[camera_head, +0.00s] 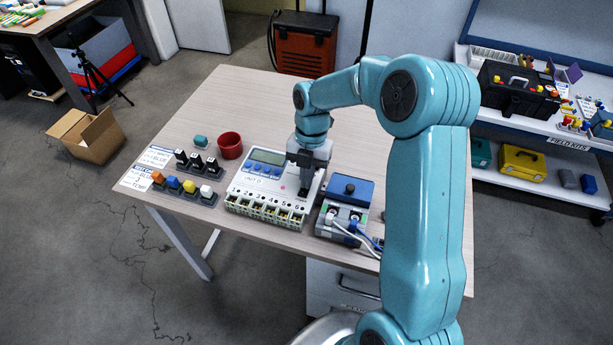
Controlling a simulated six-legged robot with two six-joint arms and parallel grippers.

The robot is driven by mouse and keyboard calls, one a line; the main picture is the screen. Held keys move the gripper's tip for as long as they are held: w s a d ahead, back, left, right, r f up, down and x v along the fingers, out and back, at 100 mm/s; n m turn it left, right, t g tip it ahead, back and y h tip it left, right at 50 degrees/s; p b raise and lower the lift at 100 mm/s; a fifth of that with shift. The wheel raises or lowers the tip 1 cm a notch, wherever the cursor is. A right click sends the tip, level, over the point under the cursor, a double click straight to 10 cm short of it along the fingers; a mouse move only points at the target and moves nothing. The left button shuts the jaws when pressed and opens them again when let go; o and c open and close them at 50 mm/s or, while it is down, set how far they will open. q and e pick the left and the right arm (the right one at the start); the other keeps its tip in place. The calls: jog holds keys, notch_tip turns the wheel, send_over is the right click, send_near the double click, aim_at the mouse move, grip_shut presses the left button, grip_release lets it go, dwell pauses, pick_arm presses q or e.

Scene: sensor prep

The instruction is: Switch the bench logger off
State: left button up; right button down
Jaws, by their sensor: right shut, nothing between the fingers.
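The bench logger (262,184) is a pale box with a grey display, blue buttons and a row of numbered terminals along its front. It sits on the wooden bench (250,97) near the front edge. My right gripper (303,192) is shut and empty, pointing down over the right part of the logger's top face. Its fingertips are at or just above that face; I cannot tell whether they touch. A small red spot shows just left of the fingertips. The gripper hides part of the panel, so the power switch is not clearly seen. My left gripper is not in view.
A blue-topped box (350,190) with cables stands just right of the logger. The bench's back is clear.

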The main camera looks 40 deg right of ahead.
dwell(0.3)
jog(key=shift+s+a+r, duration=0.3)
jog(key=shift+a, duration=0.35)
jog(key=v, duration=1.6)
jog(key=shift+p, duration=0.45)
